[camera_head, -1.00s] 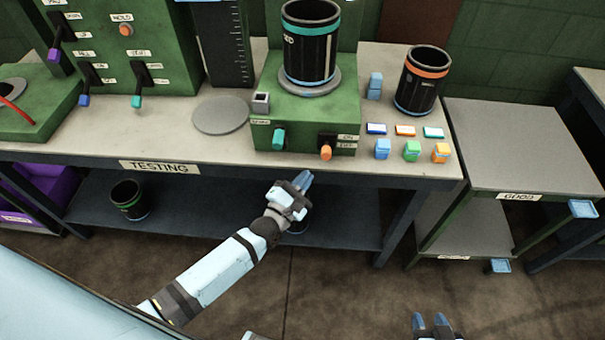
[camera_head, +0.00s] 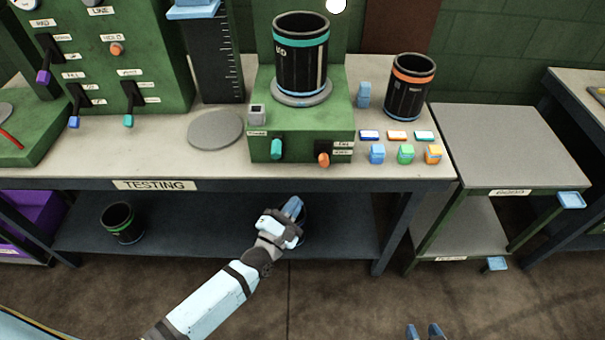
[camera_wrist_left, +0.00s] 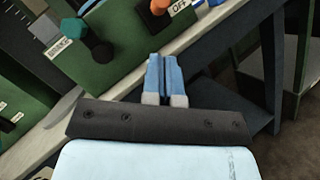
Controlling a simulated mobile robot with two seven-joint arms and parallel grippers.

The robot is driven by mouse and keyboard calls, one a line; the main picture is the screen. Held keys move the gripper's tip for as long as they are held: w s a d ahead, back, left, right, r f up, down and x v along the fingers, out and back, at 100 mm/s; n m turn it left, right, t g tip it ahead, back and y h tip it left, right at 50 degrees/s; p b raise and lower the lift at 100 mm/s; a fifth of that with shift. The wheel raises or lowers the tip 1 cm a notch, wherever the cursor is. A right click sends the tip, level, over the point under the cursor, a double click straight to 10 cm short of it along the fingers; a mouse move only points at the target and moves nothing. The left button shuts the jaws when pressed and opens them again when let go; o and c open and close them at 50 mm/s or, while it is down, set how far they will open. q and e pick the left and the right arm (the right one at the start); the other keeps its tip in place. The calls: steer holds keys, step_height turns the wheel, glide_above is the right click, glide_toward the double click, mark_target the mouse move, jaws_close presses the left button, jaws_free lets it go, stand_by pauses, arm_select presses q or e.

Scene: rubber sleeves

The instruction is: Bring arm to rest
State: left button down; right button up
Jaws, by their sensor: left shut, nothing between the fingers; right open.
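My left gripper (camera_head: 291,208) is shut and empty in front of the testing bench, below the bench top's front edge. In the left wrist view its two blue fingers (camera_wrist_left: 164,78) are pressed together with nothing between them. A dark sleeve on the lower shelf is mostly hidden behind it. My right gripper (camera_head: 425,332) shows only its two blue fingertips, held apart, at the bottom edge of the head view.
The testing bench (camera_head: 60,164) holds a green machine (camera_head: 300,128) with a teal-banded sleeve (camera_head: 301,60) on it. An orange-banded sleeve (camera_head: 408,90) stands to its right. A green-banded sleeve (camera_head: 122,222) is on the lower shelf. A grey-topped cart (camera_head: 510,145) is at the right.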

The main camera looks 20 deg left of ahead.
arm_select(q)
steer(key=s+a+f+m+g+y+p, duration=0.1)
steer(key=s+m+g, duration=0.3)
steer(key=s+m, duration=0.6)
steer(key=s+a+f+m+g+y+p, duration=0.1)
steer(key=s+m+g, duration=0.4)
steer(key=m, duration=1.2)
steer(key=s+a+f+p, duration=0.1)
steer(key=s+a+p, duration=0.1)
steer(key=s, duration=0.2)
steer(key=shift+s+a+f+m, duration=0.2)
steer(key=shift+s+m, duration=0.1)
steer(key=shift+s, duration=0.1)
steer(key=shift+d, duration=0.1)
